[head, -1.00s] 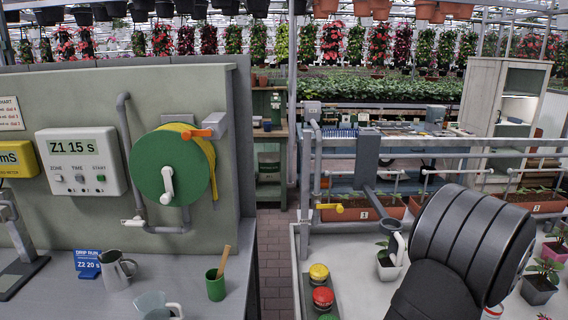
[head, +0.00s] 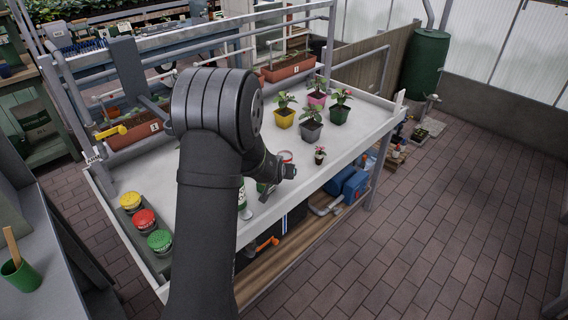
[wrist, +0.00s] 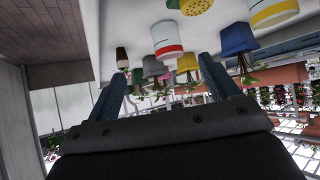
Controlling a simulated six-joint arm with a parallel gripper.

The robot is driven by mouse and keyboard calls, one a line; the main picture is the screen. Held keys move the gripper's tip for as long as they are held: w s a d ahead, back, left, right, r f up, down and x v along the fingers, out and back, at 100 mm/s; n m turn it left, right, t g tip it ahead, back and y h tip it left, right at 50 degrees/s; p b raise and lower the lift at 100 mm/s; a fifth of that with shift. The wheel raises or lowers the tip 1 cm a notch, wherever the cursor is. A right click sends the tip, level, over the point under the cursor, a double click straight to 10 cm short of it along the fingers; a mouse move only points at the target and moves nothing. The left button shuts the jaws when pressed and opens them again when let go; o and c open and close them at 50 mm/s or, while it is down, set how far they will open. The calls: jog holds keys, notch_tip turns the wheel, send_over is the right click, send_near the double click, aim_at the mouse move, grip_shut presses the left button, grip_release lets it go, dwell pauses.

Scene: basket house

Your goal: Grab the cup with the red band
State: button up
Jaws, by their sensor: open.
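The cup with the red band (wrist: 166,38) is white and stands on the pale bench, upside down in the tilted wrist view. In the head view, part of this cup (head: 285,156) shows just behind my wrist. My gripper (wrist: 161,66) is open, with its two blue-grey fingers apart and nothing between them. In the wrist picture the cup appears between and beyond the fingertips, apart from them. In the head view my arm hides most of the gripper. A white cup with a yellow band (wrist: 272,10) stands to the right in the wrist view.
A blue pot (wrist: 237,39) is beside the cup in the wrist view.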

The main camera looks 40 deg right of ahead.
jog(key=w+d+r+g+y, duration=0.2)
jog(key=w+d+r, duration=0.1)
jog(key=w+d, duration=0.15)
jog(key=g+y, duration=0.1)
jog(key=y, duration=0.1)
send_near(285, 156)
jog(key=shift+m, duration=0.3)
jog(key=shift+s+a+f+x, duration=0.1)
jog(key=shift+s+a+x, duration=0.1)
jog(key=shift+x, duration=0.95)
jog(key=shift+s+a+f+x, duration=0.1)
jog(key=shift+s+x, duration=0.1)
jog(key=shift+x, duration=0.9)
jog(key=shift+s+a+f+x, duration=0.1)
jog(key=shift+s+a+x, duration=0.05)
jog(key=shift+x, duration=1)
jog(key=shift+c, duration=0.2)
jog(key=c, duration=1)
